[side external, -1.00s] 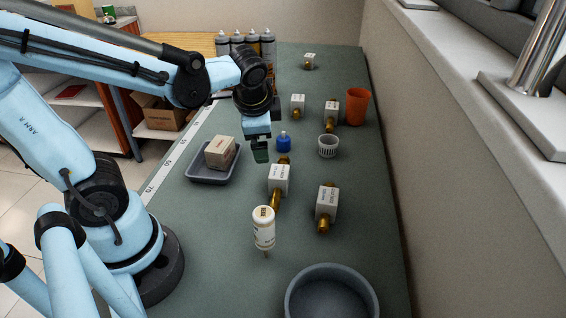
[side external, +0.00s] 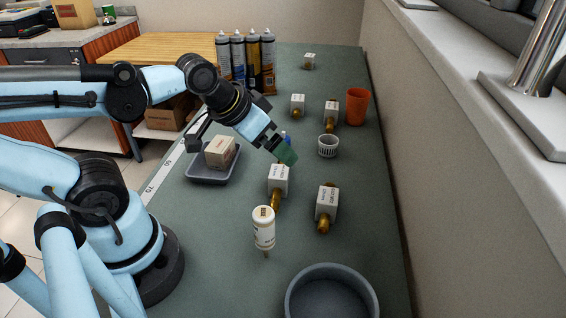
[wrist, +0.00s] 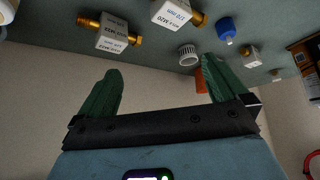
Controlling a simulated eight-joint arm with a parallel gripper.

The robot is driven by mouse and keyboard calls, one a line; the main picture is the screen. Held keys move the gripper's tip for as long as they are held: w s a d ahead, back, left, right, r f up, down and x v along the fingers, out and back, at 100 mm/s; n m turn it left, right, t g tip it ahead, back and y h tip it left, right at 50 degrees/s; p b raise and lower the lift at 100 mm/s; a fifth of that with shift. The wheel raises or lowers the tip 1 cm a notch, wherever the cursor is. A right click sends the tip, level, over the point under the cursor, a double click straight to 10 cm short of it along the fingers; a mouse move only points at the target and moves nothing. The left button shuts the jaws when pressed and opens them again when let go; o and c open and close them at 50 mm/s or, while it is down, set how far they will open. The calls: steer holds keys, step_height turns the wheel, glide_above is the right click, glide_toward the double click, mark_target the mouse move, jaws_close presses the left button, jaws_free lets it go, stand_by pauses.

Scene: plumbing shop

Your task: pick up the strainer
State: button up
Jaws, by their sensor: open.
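The strainer looks to be the small white slotted cup (side external: 328,147) standing on the green bench right of the middle. It also shows in the wrist view (wrist: 188,56), between and beyond the fingers. My gripper (side external: 288,155) is tilted, its green fingers pointing down and right, to the left of the strainer and apart from it. In the wrist view my gripper (wrist: 163,80) has its two fingers wide apart with nothing between them.
A blue-capped item (side external: 287,136) is partly hidden behind my gripper. An orange cup (side external: 357,106) stands behind the strainer. A grey tray (side external: 212,178) holds a box; a white bottle (side external: 264,228) and round bowl (side external: 332,290) are nearer.

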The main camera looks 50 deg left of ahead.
steer(key=shift+c, duration=0.3)
steer(key=shift+c, duration=1.2)
steer(key=shift+w, duration=0.1)
steer(key=m+t+h, duration=0.4)
steer(key=h, duration=0.1)
glide_toward(329, 141)
steer(key=shift+w+d+r, duration=0.1)
steer(key=shift+d+r, duration=0.1)
steer(key=shift+d, duration=0.4)
steer(key=shift+d+r, duration=0.2)
steer(key=shift+d, duration=0.45)
steer(key=shift+w+a+f, duration=0.1)
steer(key=shift+a+f, duration=0.3)
steer(key=shift+w+d+f+m, duration=0.15)
steer(key=shift+w+f+m, duration=0.15)
steer(key=shift+w, duration=0.15)
steer(key=shift+d+x, duration=0.15)
steer(key=shift+x, duration=1.45)
steer(key=shift+d+x, duration=0.2)
steer(key=shift+x, duration=1.4)
